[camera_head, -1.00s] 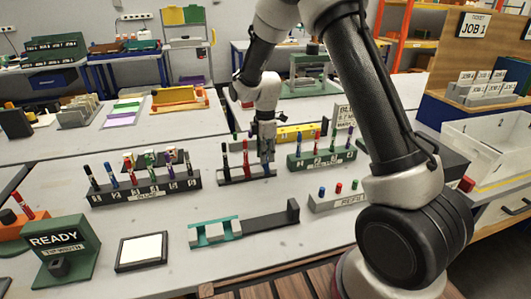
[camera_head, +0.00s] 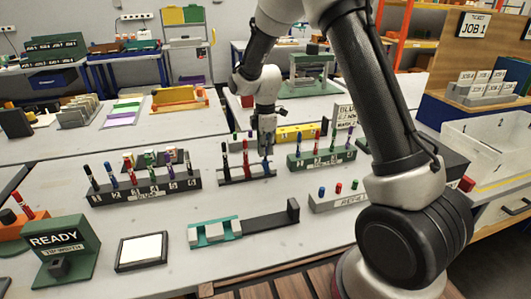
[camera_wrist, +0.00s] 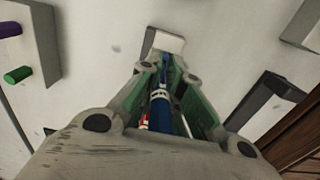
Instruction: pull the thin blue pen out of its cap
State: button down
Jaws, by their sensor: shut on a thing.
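My gripper (camera_head: 266,148) is above the right end of a small black rack (camera_head: 247,179) in the middle of the table. It is shut on the thin blue pen (camera_wrist: 160,100), which shows between its green-padded fingers in the wrist view with pale bands. In the head view some blue (camera_head: 265,165) shows below the fingers, above the rack. I cannot tell whether this is pen or cap, or whether the two are apart. A black pen (camera_head: 225,160) and a red pen (camera_head: 245,158) stand upright in the same rack, left of my gripper.
A longer dark rack (camera_head: 145,191) with several pens stands to the left. A green rack (camera_head: 322,159) with several pens stands close on the right. A grey refill block (camera_head: 338,199) and a teal and black fixture (camera_head: 215,232) lie nearer. Some table between them is bare.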

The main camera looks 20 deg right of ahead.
jog(key=shift+r, duration=2.3)
